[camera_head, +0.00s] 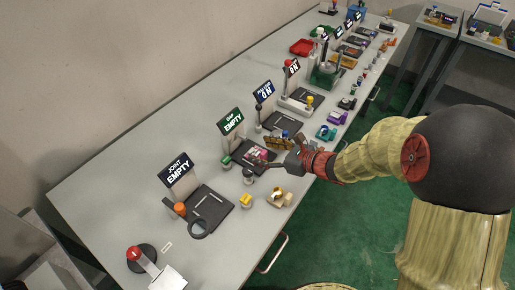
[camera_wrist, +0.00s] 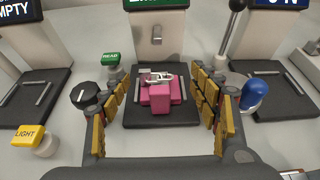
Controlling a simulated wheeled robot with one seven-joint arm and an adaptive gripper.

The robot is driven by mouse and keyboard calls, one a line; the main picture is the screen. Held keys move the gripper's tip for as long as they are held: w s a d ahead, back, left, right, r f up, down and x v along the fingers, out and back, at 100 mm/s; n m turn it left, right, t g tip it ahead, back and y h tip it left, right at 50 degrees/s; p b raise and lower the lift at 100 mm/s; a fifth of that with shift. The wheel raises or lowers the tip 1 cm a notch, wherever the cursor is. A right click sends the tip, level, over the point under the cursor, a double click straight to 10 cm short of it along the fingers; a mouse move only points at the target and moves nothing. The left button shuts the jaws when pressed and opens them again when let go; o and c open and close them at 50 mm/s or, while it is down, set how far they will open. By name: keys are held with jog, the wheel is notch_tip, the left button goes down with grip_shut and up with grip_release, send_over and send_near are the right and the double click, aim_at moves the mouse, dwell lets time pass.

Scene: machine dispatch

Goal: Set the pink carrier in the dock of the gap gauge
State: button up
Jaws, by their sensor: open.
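The pink carrier (camera_wrist: 160,96) sits on the dark dock pad (camera_wrist: 160,121) of the gap gauge, with a silvery metal piece (camera_wrist: 158,78) on top. It looks roughly centred between the pad's side rails; whether it is fully seated I cannot tell. In the head view the pink carrier (camera_head: 255,154) is on the pad below the green "GAP EMPTY" sign (camera_head: 231,122). My gripper (camera_wrist: 159,82) is open, its yellow-padded fingers left and right of the carrier with clear space on both sides. In the head view my gripper (camera_head: 268,153) reaches over the pad from the right.
A black knob (camera_wrist: 85,95) and a green button (camera_wrist: 110,58) stand left of the pad. A blue-topped knob (camera_wrist: 253,94) stands close outside my right finger. A yellow "LIGHT" button (camera_wrist: 30,137) is farther left. The joint gauge (camera_head: 208,209) and a tan block (camera_head: 279,197) are nearby on the bench.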

jog(key=p+v, duration=0.2)
jog(key=v, duration=0.7)
jog(key=shift+s, duration=0.15)
jog(key=s+a+r+n+g+h, duration=0.1)
jog(key=s+a+r+n+g, duration=0.15)
jog(key=s+n, duration=0.45)
jog(key=s+a+r+n+g+h, duration=0.1)
jog(key=s+r+n+g+h, duration=0.2)
jog(key=s+n, duration=0.35)
jog(key=s+d+r+n+t+h, duration=0.3)
jog(key=s+d+r+n+h, duration=0.3)
jog(key=d+n, duration=0.5)
notch_tip(320, 180, up, 3)
jog(key=shift+s+d+f+n+h, duration=0.2)
jog(key=shift+s+n+h, duration=0.1)
jog(key=shift+s+n, duration=0.3)
jog(key=shift+c, duration=0.4)
